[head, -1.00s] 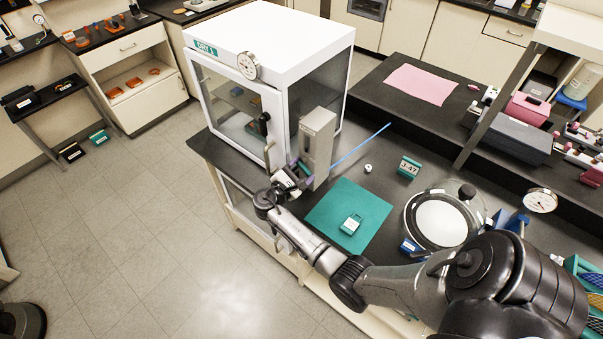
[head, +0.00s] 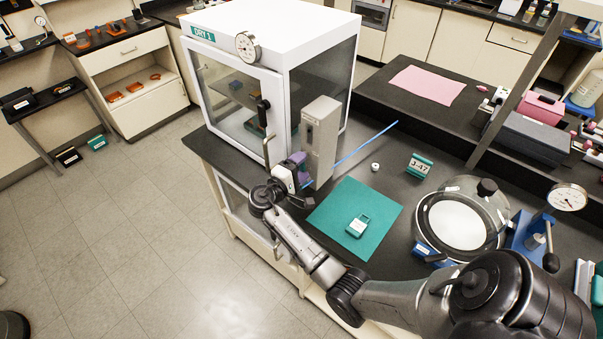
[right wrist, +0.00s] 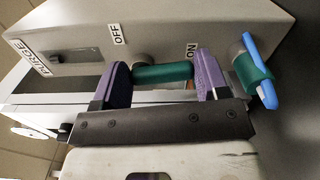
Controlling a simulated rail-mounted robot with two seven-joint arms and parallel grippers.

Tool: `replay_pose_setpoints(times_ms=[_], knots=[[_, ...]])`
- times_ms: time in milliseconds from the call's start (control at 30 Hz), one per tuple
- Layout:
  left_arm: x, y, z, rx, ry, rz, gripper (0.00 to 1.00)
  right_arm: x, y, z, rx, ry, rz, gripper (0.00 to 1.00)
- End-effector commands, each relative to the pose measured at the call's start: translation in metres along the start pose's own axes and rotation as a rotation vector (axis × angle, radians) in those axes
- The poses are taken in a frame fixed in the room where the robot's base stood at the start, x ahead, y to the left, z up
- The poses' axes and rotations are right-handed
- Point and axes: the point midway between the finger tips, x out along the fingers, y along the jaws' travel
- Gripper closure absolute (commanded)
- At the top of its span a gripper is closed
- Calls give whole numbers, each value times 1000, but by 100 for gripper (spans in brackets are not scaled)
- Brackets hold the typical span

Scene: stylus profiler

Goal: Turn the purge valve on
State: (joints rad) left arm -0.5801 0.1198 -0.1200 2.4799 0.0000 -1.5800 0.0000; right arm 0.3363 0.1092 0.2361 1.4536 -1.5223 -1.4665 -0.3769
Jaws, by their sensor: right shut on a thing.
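The purge valve is a grey box (head: 319,145) on the bench, against the corner of the white cabinet marked DRY 1. In the right wrist view the box face (right wrist: 200,22) carries PURGE, OFF and ON labels. A green handle (right wrist: 162,73) extends from its pivot, near OFF, toward the ON side. My right gripper (right wrist: 160,66) is shut on the green handle, with a purple finger at each end of it. In the head view my right gripper (head: 298,169) is at the box's lower left; the handle is hidden there. My left gripper is out of view.
The white cabinet (head: 325,60) has a gauge and a door handle close to the gripper. A teal mat (head: 335,228) with a small container lies nearby.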

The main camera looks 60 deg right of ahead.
Motion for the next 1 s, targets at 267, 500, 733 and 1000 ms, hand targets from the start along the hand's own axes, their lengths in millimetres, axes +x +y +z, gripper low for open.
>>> replay_pose_setpoints(times_ms=[267, 500, 733, 1000], knots=[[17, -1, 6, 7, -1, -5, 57, 0, -2, -3, 116, 0, 0, 56], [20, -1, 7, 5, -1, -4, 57, 0, -1, -4, 154, 0, 0, 56], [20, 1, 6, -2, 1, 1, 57, 0, -1, -4, 160, 0, 0, 56], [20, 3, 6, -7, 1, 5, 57, 0, -1, -4, 159, 0, -1, 24]])
